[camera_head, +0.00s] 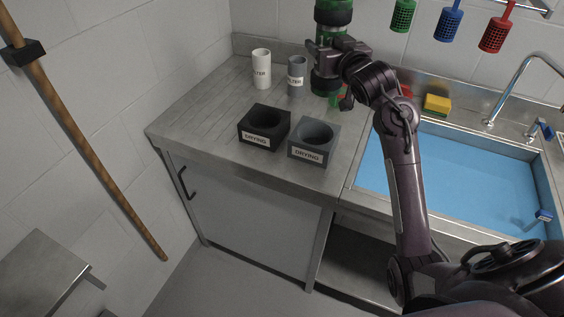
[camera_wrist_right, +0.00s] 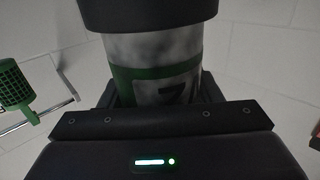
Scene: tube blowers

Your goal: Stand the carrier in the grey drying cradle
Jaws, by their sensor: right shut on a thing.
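My right gripper (camera_head: 340,52) is shut on the carrier (camera_head: 333,13), a tube with dark end caps and green bands. It holds the carrier roughly upright above the back of the counter, behind and slightly right of the grey cradle. The gripper hides the carrier's middle. In the right wrist view the carrier's smudged pale body (camera_wrist_right: 150,55) shows a green marking under a black cap. The grey drying cradle (camera_head: 328,151) is a block with a round, empty-looking hole and a DRYING label. My left gripper is not in view.
A black DRYING cradle (camera_head: 245,128) stands left of the grey one. White (camera_head: 261,70) and grey (camera_head: 296,78) FILTER cylinders stand behind. A sink (camera_head: 455,180) with blue water, a yellow sponge (camera_head: 437,105) and hanging coloured baskets (camera_head: 449,24) are right. The counter's left is clear.

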